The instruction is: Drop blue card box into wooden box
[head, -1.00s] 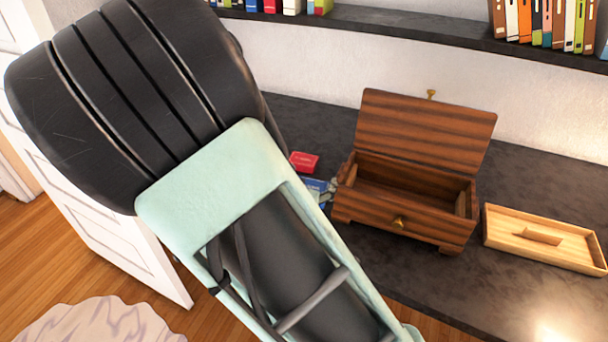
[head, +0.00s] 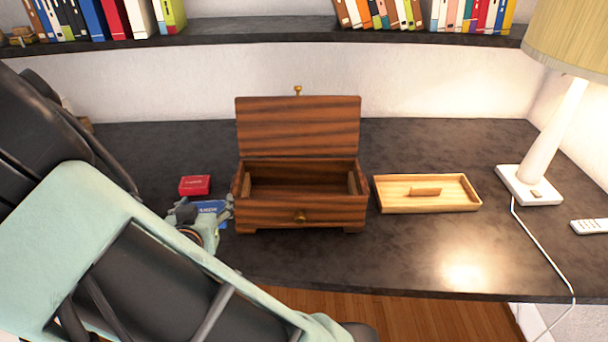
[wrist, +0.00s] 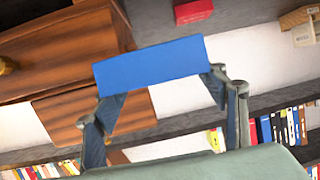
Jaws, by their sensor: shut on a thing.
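The wooden box (head: 300,211) is dark brown and stands on the dark desk with its lid up and its inside looking empty. My gripper (head: 204,212) is just left of the wooden box in the head view, shut on the blue card box (head: 212,207). In the wrist view the blue card box (wrist: 150,70) spans between the two fingers of my gripper (wrist: 165,95), with the wooden box (wrist: 55,50) beside it on the left. In the head view my gripper partly hides the blue card box.
A red card box (head: 195,185) lies on the desk (head: 430,245) behind my gripper. A light wooden tray (head: 427,194) lies right of the wooden box. A lamp (head: 540,150) and a remote (head: 590,226) are farther right. A bookshelf (head: 260,31) runs above.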

